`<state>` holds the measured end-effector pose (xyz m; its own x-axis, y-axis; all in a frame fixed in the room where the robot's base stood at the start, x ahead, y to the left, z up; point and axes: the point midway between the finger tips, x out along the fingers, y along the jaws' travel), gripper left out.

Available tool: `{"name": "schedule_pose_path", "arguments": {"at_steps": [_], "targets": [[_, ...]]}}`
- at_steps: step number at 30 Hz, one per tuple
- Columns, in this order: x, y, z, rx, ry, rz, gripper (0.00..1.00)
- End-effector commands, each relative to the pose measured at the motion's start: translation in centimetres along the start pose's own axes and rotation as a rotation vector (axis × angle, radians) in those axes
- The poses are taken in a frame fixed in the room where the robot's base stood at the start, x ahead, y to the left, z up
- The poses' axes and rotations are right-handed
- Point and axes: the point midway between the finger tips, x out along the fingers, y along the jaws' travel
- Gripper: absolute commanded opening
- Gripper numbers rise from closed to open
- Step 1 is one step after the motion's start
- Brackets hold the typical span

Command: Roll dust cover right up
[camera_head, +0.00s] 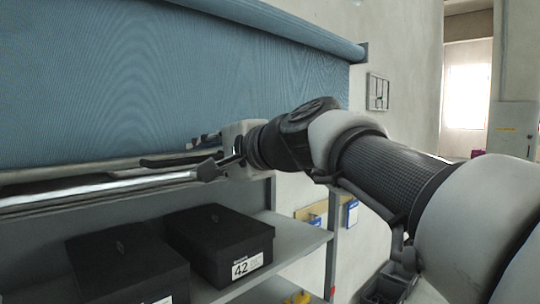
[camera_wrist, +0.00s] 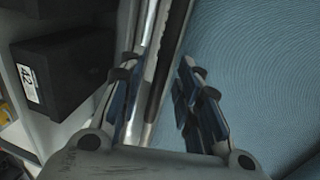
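The dust cover (camera_head: 170,75) is a blue ribbed sheet hanging from a roller (camera_head: 285,25) at the top. It is partly down, and its lower edge carries a pale metal bar (camera_head: 90,190) with a dark strip, above the shelf. In the wrist view the cover (camera_wrist: 260,70) fills the right side and the bar (camera_wrist: 150,60) runs up the middle. My gripper (camera_head: 205,155) is at the bar's right end. In the wrist view its fingers (camera_wrist: 158,82) are apart on either side of the bar, with visible gaps. Parts of the bar's end are hidden by the gripper.
Black shoe boxes stand on the grey shelf (camera_head: 295,240) below the bar; one box (camera_head: 220,242) is labelled 42 and sits just under my gripper. A shelf post (camera_head: 331,240) stands to the right. A switch-like plate (camera_head: 378,91) is on the wall.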

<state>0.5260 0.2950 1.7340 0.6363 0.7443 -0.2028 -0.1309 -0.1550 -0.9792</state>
Motion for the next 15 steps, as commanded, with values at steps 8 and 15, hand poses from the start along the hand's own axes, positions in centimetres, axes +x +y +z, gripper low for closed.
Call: {"name": "schedule_pose_path", "arguments": {"at_steps": [8,15], "targets": [[0.96,0.04,0.05,0.0,-0.001,0.0,0.31],[0.93,0.04,0.04,0.0,-0.001,0.001,0.24]]}}
